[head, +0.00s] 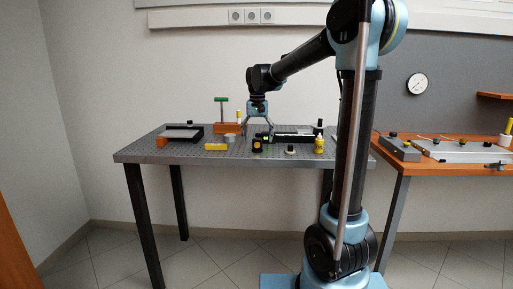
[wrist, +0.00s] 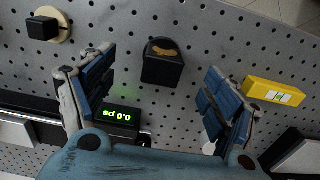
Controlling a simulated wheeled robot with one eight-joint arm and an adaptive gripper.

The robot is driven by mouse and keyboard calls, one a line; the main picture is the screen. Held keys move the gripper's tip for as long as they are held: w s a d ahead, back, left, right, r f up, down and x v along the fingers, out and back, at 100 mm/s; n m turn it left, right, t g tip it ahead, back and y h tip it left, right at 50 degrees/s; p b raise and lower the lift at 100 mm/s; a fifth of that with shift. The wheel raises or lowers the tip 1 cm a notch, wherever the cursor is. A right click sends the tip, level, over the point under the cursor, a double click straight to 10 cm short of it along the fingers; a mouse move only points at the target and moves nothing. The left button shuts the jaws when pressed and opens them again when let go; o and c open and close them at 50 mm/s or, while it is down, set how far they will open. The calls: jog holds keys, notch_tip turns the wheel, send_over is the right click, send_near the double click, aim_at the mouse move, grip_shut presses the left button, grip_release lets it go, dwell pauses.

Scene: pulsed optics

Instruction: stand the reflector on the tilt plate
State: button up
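The black round-topped block with a copper-coloured patch, which looks like the reflector (wrist: 163,65), stands on the perforated board; it also shows in the head view (head: 257,146). My gripper (head: 257,127) is open and empty above the board. In the wrist view its fingers (wrist: 160,80) spread left and right of the block, with gaps on both sides. A dark-framed grey plate, probably the tilt plate (head: 180,133), lies at the left of the table in the head view. Part of it shows at the wrist view's lower right corner (wrist: 302,158).
A box with a green display (wrist: 121,116) lies close to the left finger. A yellow level block (wrist: 274,92) lies beyond the right finger. A black knob on a disc (head: 290,150), a yellow bottle (head: 319,145) and a green-topped post (head: 222,104) stand nearby.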

grip_shut()
jog(key=shift+r, duration=3)
